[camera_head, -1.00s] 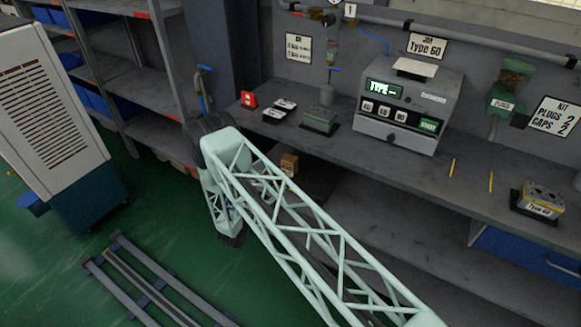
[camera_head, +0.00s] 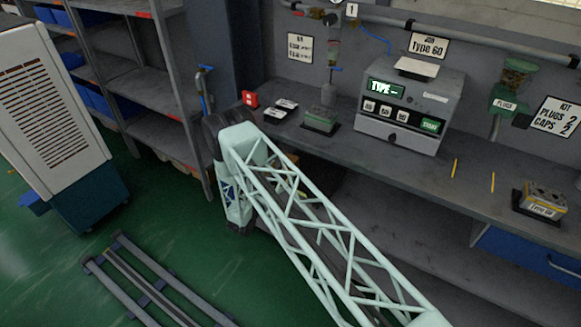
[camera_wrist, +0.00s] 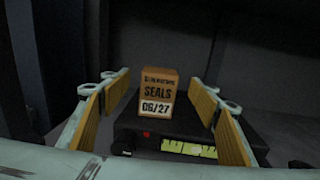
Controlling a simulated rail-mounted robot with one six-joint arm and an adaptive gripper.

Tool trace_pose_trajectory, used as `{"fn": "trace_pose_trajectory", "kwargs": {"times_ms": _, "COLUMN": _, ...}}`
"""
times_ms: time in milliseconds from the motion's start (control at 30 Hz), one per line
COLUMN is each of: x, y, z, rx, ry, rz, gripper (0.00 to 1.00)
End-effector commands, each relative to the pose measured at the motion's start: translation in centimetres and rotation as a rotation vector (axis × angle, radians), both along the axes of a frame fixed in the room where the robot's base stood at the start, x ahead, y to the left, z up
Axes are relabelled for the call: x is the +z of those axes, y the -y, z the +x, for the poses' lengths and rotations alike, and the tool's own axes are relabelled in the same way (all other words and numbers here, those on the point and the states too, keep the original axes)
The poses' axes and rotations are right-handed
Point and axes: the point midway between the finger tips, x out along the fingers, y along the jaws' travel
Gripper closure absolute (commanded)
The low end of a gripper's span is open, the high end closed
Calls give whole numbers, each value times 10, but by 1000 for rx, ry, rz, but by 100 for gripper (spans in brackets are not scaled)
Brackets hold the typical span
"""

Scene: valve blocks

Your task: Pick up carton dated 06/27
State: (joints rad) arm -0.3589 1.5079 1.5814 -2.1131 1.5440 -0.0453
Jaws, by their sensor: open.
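The small brown carton (camera_wrist: 157,92), printed "SEALS" and "06/27" on a white label, stands upright in the wrist view. It appears to rest on a dark flat device (camera_wrist: 125,140) with a lit yellow-green display and a red button. My gripper (camera_wrist: 161,98) is open, one pale finger with a yellow pad on each side of the carton. Gaps show between the pads and the carton, and I cannot tell how deep it sits between them. In the head view my arm hides the gripper and most or all of the carton.
Above is a bench with a grey tester (camera_head: 410,105) reading "TYPE", a valve block (camera_head: 543,199) at right and a green-topped block (camera_head: 320,120). Shelving (camera_head: 150,80) stands at left. Dark walls close in around the carton. Floor rails (camera_head: 150,280) lie at lower left.

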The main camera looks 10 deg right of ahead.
Motion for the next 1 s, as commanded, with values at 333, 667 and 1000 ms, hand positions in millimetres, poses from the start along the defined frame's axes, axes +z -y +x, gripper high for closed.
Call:
{"fn": "trace_pose_trajectory", "kwargs": {"times_ms": 333, "x": 0, "y": 18, "z": 23, "rx": 0, "ry": 1, "rz": 1, "gripper": 44}}
{"fn": "trace_pose_trajectory", "kwargs": {"times_ms": 667, "x": 0, "y": 19, "z": 24, "rx": 0, "ry": 0, "rz": 0, "gripper": 44}}
{"fn": "trace_pose_trajectory", "kwargs": {"times_ms": 1000, "x": 1, "y": 31, "z": 37, "rx": -1, "ry": 1, "rz": 2, "gripper": 44}}
